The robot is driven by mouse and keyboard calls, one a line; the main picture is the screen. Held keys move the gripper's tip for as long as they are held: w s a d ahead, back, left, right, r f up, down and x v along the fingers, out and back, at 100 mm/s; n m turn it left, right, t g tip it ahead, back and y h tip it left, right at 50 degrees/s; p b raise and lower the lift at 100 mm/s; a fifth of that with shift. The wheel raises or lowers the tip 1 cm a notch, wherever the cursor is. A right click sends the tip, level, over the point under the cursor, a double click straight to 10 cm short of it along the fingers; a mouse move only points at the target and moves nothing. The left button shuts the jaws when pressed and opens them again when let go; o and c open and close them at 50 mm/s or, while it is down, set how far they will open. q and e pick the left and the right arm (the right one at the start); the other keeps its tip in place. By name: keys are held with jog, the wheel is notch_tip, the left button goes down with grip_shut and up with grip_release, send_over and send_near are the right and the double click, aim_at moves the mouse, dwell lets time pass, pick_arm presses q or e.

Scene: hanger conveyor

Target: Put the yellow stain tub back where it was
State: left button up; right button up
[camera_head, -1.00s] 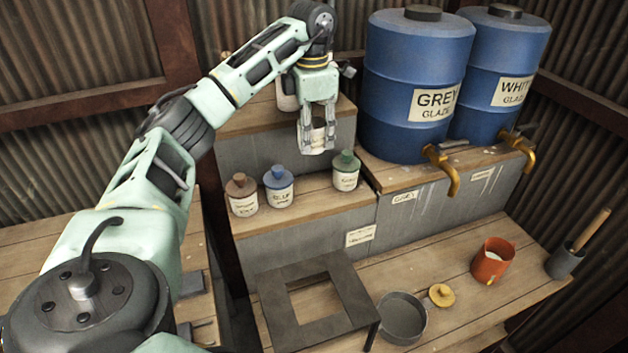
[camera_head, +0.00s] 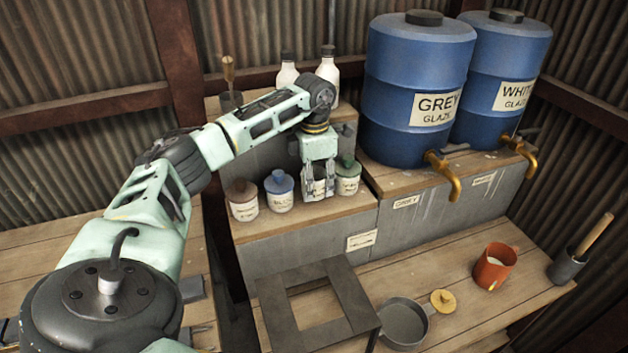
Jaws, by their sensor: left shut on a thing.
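My left gripper (camera_head: 318,194) points down at the lower wooden shelf, between the blue-lidded tub (camera_head: 279,192) and the green-lidded tub (camera_head: 346,178). It is shut on a small pale labelled tub (camera_head: 319,187), which I take to be the yellow stain tub. The fingers hide most of it. I cannot tell whether its base touches the shelf (camera_head: 300,219). A yellow lid (camera_head: 443,300) lies on the bench, apart from the tub. My right gripper is not in view.
A brown-lidded tub (camera_head: 242,201) stands at the row's left end. White bottles (camera_head: 327,70) stand on the upper step behind my arm. Blue drums (camera_head: 415,90) with brass taps rise to the right. A dark frame (camera_head: 345,300), a pan (camera_head: 403,322) and an orange jug (camera_head: 494,266) are on the bench.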

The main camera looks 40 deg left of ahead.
pick_arm(q)
jog(key=shift+f, duration=0.4)
jog(key=shift+f, duration=0.15)
jog(key=o, duration=1.2)
jog(key=shift+o, duration=0.2)
notch_tip(320, 180, up, 12)
jog(key=b, duration=0.2)
jog(key=shift+r, duration=0.2)
